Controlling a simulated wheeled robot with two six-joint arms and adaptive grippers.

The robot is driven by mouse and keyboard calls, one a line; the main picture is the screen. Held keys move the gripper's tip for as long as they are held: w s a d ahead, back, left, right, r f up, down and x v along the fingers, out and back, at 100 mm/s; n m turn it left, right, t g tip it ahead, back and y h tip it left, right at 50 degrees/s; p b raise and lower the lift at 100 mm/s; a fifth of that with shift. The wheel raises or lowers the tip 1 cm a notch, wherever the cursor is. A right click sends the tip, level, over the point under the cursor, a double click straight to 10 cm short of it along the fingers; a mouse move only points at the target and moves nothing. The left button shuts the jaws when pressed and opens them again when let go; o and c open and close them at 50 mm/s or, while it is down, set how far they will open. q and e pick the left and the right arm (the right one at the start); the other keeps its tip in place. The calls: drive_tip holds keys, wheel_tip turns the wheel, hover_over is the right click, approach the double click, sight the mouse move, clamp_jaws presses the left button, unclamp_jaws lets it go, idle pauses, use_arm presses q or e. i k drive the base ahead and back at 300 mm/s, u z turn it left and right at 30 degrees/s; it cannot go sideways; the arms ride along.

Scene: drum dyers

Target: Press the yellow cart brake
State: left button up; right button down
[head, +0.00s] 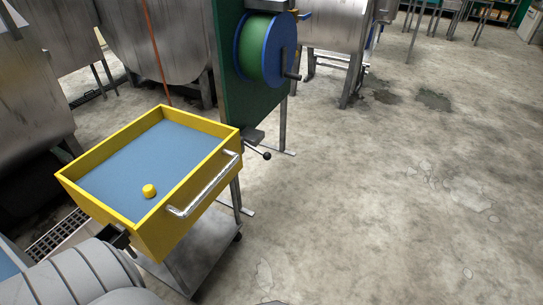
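The yellow cart (159,240) stands at the left in the head view, with yellow walls, a blue tray floor (165,155) and a chrome push handle (208,187) on its right side. A small yellow round knob or button (149,191) sits on the tray floor near the front. A large grey ribbed part, apparently my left arm, fills the bottom left. A small dark part shows between it and the cart's front corner; I cannot tell whether it is my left gripper. My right gripper is out of view. I cannot tell which part is the brake.
A green stand (229,90) with a blue-rimmed green reel (265,50) is behind the cart. A black-knobbed lever (266,155) sticks out low on it. Steel drums (150,40) line the back left. The concrete floor (400,200) at the right is open.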

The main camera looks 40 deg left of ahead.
sight(267, 156)
drive_tip(key=u, duration=0.55)
drive_tip(key=i, duration=0.95)
drive_tip(key=u, duration=1.05)
drive_tip(key=i, duration=0.45)
drive_tip(key=u, duration=0.35)
